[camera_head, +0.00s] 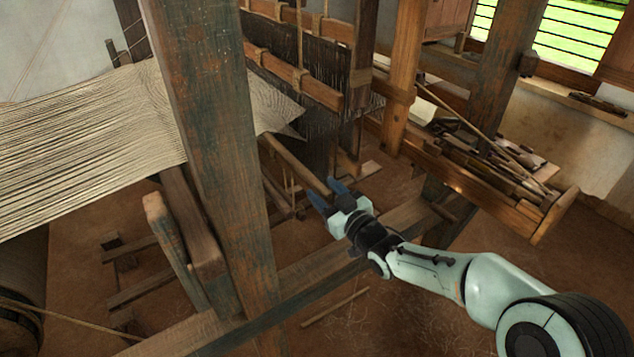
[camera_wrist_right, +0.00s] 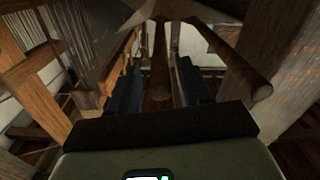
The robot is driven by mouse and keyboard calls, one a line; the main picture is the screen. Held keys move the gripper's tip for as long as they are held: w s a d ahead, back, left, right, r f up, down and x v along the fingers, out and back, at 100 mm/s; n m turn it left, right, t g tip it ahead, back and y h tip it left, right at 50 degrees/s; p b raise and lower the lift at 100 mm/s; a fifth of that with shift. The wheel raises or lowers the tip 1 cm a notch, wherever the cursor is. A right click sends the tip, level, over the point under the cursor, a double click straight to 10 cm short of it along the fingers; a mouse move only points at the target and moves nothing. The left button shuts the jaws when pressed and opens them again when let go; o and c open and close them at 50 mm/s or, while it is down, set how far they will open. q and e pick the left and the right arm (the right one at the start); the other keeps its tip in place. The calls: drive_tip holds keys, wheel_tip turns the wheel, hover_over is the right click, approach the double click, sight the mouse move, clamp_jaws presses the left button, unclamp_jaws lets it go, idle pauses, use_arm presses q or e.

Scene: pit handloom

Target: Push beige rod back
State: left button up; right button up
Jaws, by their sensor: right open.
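The beige rod (camera_head: 298,168) slants down from under the edge of the cream warp sheet (camera_head: 85,130) toward my right gripper (camera_head: 329,194). The right gripper is open, and its two dark fingers are at the near end of the rod. In the right wrist view, a brown bar (camera_wrist_right: 160,65) runs lengthwise in the gap between the fingers (camera_wrist_right: 156,88). I cannot tell whether the fingers touch it. A second rod (camera_wrist_right: 230,62) with a round end slants past on the right there. My left gripper is not in view.
A thick worn post (camera_head: 215,150) stands left of the rod. The harness frames (camera_head: 310,60) hang behind it. A low beam (camera_head: 330,260) crosses below my gripper. A wooden tray (camera_head: 480,185) of tools is at the right. Earth floor (camera_head: 370,320) is open in front.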

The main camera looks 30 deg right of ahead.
sight(317, 181)
drive_tip(key=shift+w+a, duration=0.2)
drive_tip(key=shift+w, duration=1.6)
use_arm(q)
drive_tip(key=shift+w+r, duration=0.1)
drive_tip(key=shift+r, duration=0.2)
